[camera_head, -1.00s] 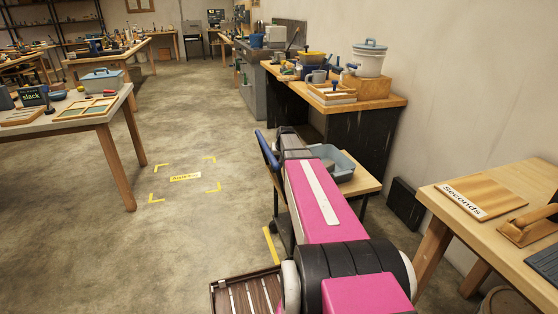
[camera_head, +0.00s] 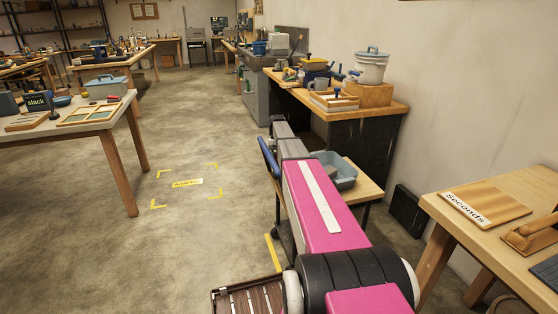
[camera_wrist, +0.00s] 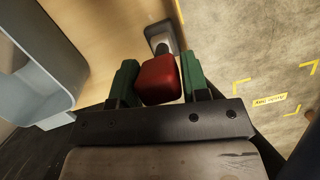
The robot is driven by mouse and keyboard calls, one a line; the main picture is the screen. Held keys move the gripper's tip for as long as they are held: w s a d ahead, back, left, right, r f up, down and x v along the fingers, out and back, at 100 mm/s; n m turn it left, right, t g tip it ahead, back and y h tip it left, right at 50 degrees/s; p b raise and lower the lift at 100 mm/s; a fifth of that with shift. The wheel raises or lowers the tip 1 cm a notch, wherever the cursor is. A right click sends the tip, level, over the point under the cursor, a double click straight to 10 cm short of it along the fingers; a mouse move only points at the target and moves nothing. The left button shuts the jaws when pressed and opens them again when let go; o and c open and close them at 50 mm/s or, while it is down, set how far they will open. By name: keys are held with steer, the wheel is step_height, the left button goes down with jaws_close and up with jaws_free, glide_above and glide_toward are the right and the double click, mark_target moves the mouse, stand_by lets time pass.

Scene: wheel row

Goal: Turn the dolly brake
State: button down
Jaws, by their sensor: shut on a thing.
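The dolly has a wooden top (camera_head: 368,188) and a blue handle (camera_head: 268,157) at its left end, and stands right of the middle in the head view. Its top (camera_wrist: 105,25) also shows in the wrist view. The brake's red block-shaped grip (camera_wrist: 158,80) sits in front of a grey bracket (camera_wrist: 161,38) at the edge of the wooden top. My gripper (camera_wrist: 159,79) has its green fingers shut on the red grip, one on each side. In the head view my arm hides the gripper and the brake.
A grey-blue bin (camera_head: 345,172) stands on the dolly. A workbench (camera_head: 395,103) is just behind it. A table with a "Seconds" board (camera_head: 485,205) is at the right. Open floor with yellow corner marks (camera_head: 187,183) lies to the left.

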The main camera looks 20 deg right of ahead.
steer(key=shift+w+g, duration=0.5)
steer(key=shift+w, duration=0.05)
steer(key=c, duration=0.6)
jaws_free()
steer(key=v, duration=1)
steer(key=shift+w+d+r, duration=0.1)
steer(key=shift+w+r, duration=0.1)
steer(key=shift+r, duration=0.15)
